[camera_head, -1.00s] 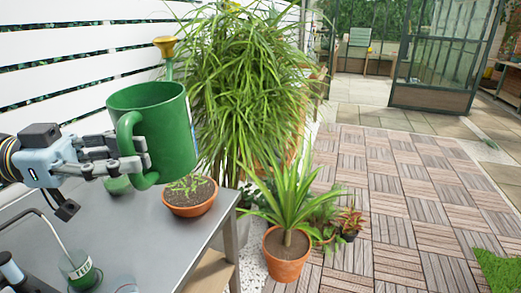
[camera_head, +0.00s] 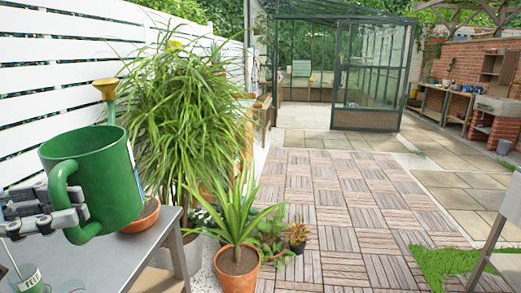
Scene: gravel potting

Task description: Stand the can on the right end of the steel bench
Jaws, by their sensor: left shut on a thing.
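The can (camera_head: 105,185) is a green watering can with a yellow-brown rose on its spout, at the left of the head view. My left gripper (camera_head: 72,214) is shut on the can's handle and holds it roughly upright. The can appears above the grey steel bench (camera_head: 140,252), whose right end shows at the lower left. The can hides part of the bench, so the gap beneath it is hard to judge. My right gripper is out of view.
A terracotta bowl (camera_head: 148,214) stands on the bench behind the can. A potted spiky plant (camera_head: 238,265) stands on the floor right of the bench, and a tall grassy plant (camera_head: 175,120) behind it. The tiled floor (camera_head: 340,200) is clear.

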